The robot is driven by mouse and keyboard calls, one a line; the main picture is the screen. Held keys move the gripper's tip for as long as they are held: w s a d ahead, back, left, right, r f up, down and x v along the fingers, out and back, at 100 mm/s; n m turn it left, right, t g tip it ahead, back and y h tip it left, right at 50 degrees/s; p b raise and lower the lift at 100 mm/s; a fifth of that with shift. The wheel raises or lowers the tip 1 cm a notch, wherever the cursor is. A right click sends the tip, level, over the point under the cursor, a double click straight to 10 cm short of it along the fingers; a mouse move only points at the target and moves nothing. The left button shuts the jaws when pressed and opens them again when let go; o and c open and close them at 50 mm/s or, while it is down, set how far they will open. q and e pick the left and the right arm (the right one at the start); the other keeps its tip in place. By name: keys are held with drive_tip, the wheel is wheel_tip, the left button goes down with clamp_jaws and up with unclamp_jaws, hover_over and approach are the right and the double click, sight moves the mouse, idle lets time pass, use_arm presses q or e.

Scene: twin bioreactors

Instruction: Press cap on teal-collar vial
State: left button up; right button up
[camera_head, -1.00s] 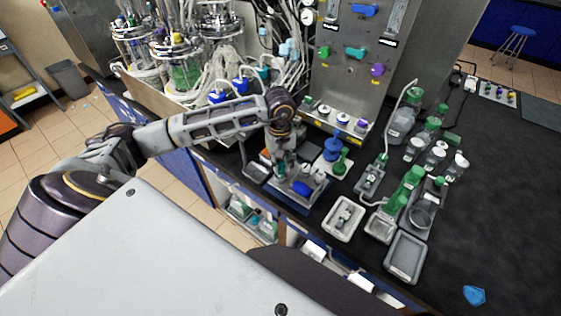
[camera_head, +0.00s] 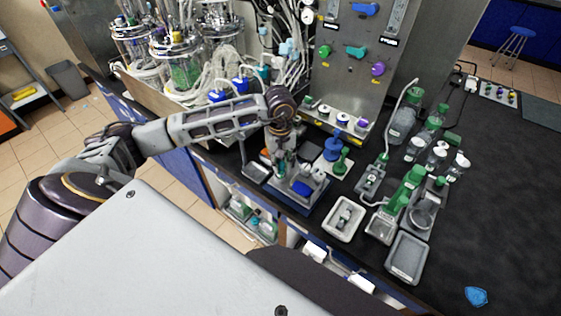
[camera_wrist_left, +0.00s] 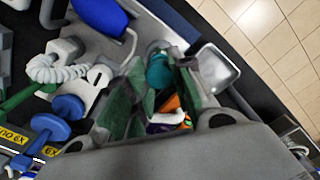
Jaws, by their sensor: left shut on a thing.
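My left gripper (camera_head: 282,173) points down over the blue-and-grey station at the bench's front edge. In the left wrist view its green-padded fingers (camera_wrist_left: 153,92) are closed around a small teal piece (camera_wrist_left: 158,70). I cannot tell whether this is the cap or the vial's teal collar. A pale part (camera_wrist_left: 148,101) shows just beside it between the fingers. The teal also shows at the fingertips in the head view (camera_head: 281,166). The vial's body and its contact with the cap are hidden by the fingers. My right gripper is not in view.
A blue part (camera_head: 303,188) lies right of the gripper, and a blue spool-like piece (camera_head: 335,148) stands behind it. A grey tray (camera_head: 256,173) is close on the left. Green-capped bottles (camera_head: 402,122) and a grey tray (camera_head: 405,257) stand right. The far-right bench is mostly clear.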

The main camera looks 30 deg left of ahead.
use_arm(q)
drive_tip(key=shift+f+b, duration=0.15)
drive_tip(key=shift+b, duration=1)
idle(2.4)
idle(0.4)
drive_tip(key=o, duration=0.8)
drive_tip(key=shift+o, duration=0.2)
drive_tip(key=o, duration=0.4)
drive_tip(key=shift+r+p, duration=1.35)
drive_tip(key=shift+r, duration=2.15)
drive_tip(key=shift+c, duration=0.4)
clamp_jaws()
